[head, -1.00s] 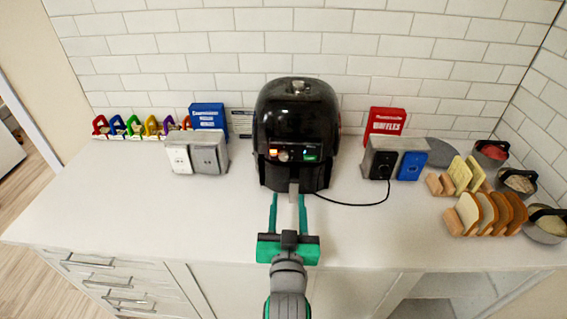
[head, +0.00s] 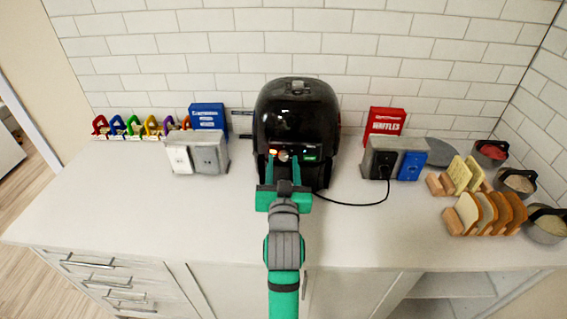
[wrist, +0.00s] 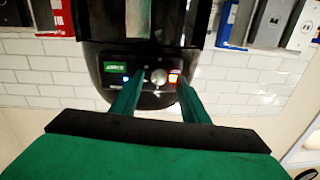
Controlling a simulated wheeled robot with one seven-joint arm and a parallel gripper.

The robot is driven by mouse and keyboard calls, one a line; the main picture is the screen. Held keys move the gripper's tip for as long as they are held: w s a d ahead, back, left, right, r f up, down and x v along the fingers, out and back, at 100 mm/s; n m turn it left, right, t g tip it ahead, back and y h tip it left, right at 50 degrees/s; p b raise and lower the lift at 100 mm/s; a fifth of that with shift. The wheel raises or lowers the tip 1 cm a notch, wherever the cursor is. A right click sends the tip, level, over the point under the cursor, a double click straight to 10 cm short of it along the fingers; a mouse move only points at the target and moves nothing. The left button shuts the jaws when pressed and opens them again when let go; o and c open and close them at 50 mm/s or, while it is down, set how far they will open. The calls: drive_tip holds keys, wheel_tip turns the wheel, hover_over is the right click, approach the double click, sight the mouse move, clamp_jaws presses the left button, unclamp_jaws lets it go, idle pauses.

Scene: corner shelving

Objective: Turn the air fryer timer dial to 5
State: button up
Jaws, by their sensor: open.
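The black air fryer (head: 297,112) stands on the counter against the tiled wall. Its silver timer dial (head: 283,155) sits on the front panel, between a lit orange switch and a green display. My gripper (head: 283,165) is open in front of the panel, with one green finger on each side of the dial as seen from the head. In the wrist view, the dial (wrist: 158,76) shows between the fingertips of my gripper (wrist: 163,82). I cannot tell whether the fingers touch it. The dial's numbers are too small to read.
Outlet boxes stand left (head: 197,156) and right (head: 395,160) of the fryer, and a black cord (head: 350,204) runs to the right one. Bread slices in a rack (head: 487,214) and bowls (head: 519,182) stand at the right. The front left counter is clear.

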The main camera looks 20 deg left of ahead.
drive_tip(key=shift+w, duration=0.4)
drive_tip(key=shift+c, duration=0.2)
clamp_jaws()
drive_tip(key=n, duration=0.6)
drive_tip(key=shift+r, duration=0.1)
drive_tip(key=n, duration=0.5)
drive_tip(key=shift+a+n+h, duration=0.15)
drive_tip(key=shift+n+h, duration=0.15)
drive_tip(key=shift+h, duration=0.1)
